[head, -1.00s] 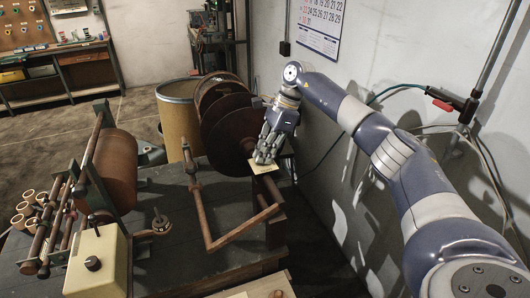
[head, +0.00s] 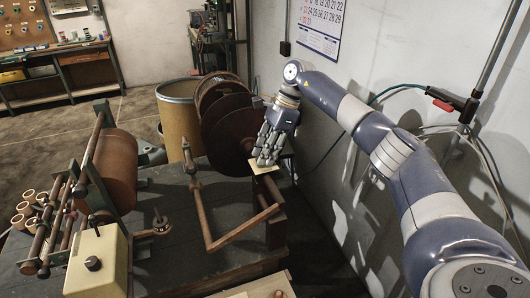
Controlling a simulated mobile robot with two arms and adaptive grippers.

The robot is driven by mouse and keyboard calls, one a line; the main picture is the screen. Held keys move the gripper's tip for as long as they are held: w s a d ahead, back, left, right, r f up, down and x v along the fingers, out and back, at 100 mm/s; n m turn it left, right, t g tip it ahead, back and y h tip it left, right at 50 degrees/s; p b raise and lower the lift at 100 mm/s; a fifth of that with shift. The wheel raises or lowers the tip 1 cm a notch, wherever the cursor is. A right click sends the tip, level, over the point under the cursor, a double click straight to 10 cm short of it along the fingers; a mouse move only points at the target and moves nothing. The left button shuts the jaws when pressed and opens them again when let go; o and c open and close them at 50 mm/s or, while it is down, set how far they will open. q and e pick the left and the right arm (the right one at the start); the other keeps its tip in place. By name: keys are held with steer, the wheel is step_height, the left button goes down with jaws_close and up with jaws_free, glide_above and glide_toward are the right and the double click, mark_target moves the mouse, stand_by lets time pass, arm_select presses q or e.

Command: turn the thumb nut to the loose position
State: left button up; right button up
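My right gripper (head: 264,161) is at the right end of the winding machine, beside the large brown discs (head: 230,135). Its fingers point down over a small pale yellow piece (head: 290,166) at the top of the machine's frame. The hand hides what lies under the fingers, and I cannot tell whether they grip anything. I cannot make out the thumb nut for certain; it may be behind the hand. My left gripper is not in view.
The dark bench (head: 190,245) carries a brown roll (head: 115,160), a cream box with a black knob (head: 96,263) and a bent rusty bar (head: 243,229). A drum (head: 178,115) stands behind. The wall (head: 340,90) is close on the right.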

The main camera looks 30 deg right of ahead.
steer(key=v, duration=1.2)
steer(key=shift+f, duration=0.2)
